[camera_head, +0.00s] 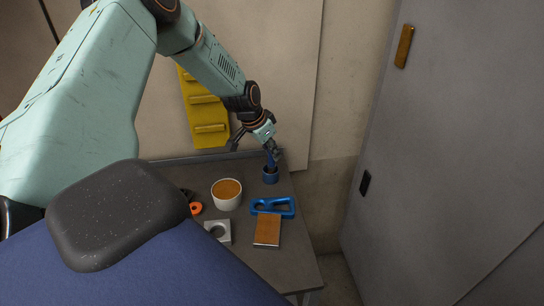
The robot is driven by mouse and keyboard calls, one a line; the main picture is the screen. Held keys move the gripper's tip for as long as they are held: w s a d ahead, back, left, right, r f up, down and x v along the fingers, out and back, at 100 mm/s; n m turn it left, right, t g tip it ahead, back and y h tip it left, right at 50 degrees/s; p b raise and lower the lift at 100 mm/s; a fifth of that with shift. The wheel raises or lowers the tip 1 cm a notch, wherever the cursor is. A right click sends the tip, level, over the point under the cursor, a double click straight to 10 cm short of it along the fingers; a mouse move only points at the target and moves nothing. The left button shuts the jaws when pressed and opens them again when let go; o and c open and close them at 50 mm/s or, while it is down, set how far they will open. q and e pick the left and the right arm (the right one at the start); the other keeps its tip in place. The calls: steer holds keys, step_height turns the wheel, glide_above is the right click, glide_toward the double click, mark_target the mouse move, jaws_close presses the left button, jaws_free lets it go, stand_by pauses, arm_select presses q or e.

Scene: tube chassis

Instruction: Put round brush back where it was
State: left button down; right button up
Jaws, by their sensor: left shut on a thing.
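My left gripper (273,150) comes down from the upper left over the far right part of the bench. It is shut on a slim blue piece, which looks like the round brush (270,160). The brush points down at a dark blue cup (271,176) standing on the bench. Its lower end meets the cup's opening in the picture; I cannot tell whether it is inside or just above. My right gripper does not show.
The grey bench (287,255) also bears a white tub (227,201) with a brown top, a blue-handled tool (273,207), a brown-topped block (267,230), a grey block with a round hole (217,231) and an orange item (196,208). A yellow rack (203,108) hangs behind. A grey door (460,150) stands right.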

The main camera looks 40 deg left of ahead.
arm_select(q)
steer(key=shift+f, duration=0.35)
steer(key=shift+s+r, duration=0.15)
steer(key=shift+s, duration=0.05)
steer(key=shift+s+a, duration=0.15)
steer(key=shift+s, duration=0.1)
steer(key=shift+w, duration=0.1)
steer(key=c, duration=1.7)
jaws_free()
steer(key=shift+w+f, duration=0.15)
steer(key=shift+f, duration=0.1)
steer(key=o, duration=0.3)
steer(key=shift+w, duration=0.15)
steer(key=shift+o, duration=0.7)
steer(key=shift+d+r, duration=0.1)
steer(key=shift+d, duration=0.1)
steer(key=shift+s+a, duration=0.2)
steer(key=shift+s, duration=0.1)
steer(key=shift+w+r, duration=0.15)
steer(key=shift+r, duration=0.15)
steer(key=d+p+v, duration=0.1)
steer(key=p+v, duration=0.9)
steer(key=v, duration=0.2)
steer(key=shift+a, duration=0.4)
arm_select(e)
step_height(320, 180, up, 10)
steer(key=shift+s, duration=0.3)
